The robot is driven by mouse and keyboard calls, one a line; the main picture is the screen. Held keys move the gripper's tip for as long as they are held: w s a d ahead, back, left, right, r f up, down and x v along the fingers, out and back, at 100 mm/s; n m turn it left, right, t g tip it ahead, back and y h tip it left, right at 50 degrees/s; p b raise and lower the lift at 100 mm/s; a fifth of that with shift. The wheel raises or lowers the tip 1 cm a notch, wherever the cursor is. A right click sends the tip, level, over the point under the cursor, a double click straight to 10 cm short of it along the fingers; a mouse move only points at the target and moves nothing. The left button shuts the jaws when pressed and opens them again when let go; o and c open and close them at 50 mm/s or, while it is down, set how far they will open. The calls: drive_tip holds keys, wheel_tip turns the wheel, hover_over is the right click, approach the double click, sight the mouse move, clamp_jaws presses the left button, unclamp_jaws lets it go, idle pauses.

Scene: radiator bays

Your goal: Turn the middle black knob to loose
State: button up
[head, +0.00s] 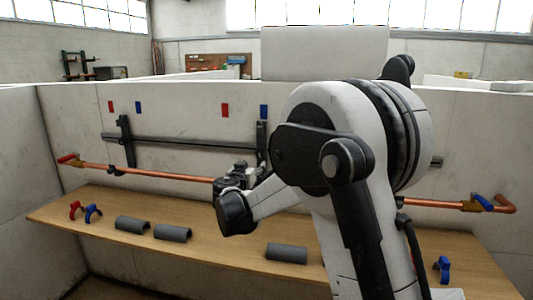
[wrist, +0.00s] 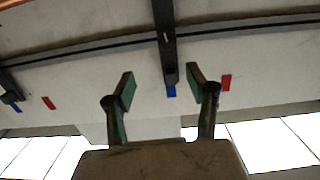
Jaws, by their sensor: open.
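Black upright brackets stand on the wall along a dark rail. One is at the left (head: 124,140); the middle bracket (head: 262,138) is partly behind my arm. In the wrist view, which looks upside down, the middle bracket (wrist: 165,40) runs down between my fingers in the picture. Its end shows between the fingertips, with no visible contact. I cannot make out a separate black knob or its setting. My gripper (wrist: 165,91) is open and empty, one green-padded finger on each side of the bracket's end. In the head view its fingertips cannot be told apart.
A copper pipe (head: 150,173) runs below the rail, with a red-handled valve (head: 68,158) left and a blue-handled one (head: 482,202) right. A wooden shelf (head: 210,245) holds grey half-pipes (head: 287,253) and red and blue clips (head: 92,213). Red and blue tags mark the wall.

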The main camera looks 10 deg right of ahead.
drive_tip(key=shift+t, duration=0.3)
drive_tip(key=x, duration=1)
drive_tip(key=a+f+x, duration=0.1)
drive_tip(key=x, duration=0.4)
drive_tip(key=shift+w+d, duration=0.1)
drive_tip(key=shift+w, duration=0.5)
drive_tip(key=shift+c, duration=0.2)
drive_tip(key=c, duration=1.1)
